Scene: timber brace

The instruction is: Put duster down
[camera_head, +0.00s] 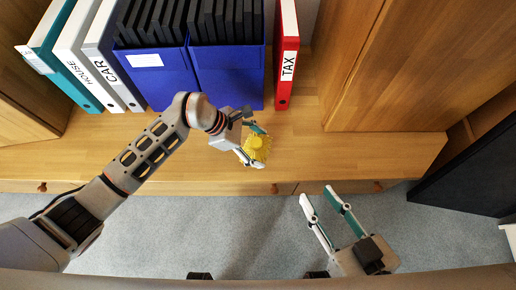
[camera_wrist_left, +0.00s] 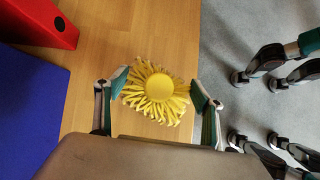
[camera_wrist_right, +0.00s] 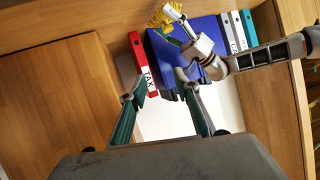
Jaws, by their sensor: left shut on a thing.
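The yellow fringed duster (camera_head: 257,148) is over the wooden shelf, near its front edge. My left gripper (camera_head: 264,146) is shut on it, with one finger on each side. In the left wrist view the duster (camera_wrist_left: 158,87) shows its round, smooth centre between the two fingers. Whether it touches the shelf, I cannot tell. It also shows at the top of the right wrist view (camera_wrist_right: 166,16). My right gripper (camera_head: 314,192) is open and empty, over the grey carpet in front of the shelf.
Along the back of the shelf (camera_head: 375,146) stand teal, white and grey binders, blue file boxes (camera_head: 228,82) and a red TAX binder (camera_head: 286,60). A wooden cabinet (camera_head: 420,60) is on the right. The shelf is clear left and right of the duster.

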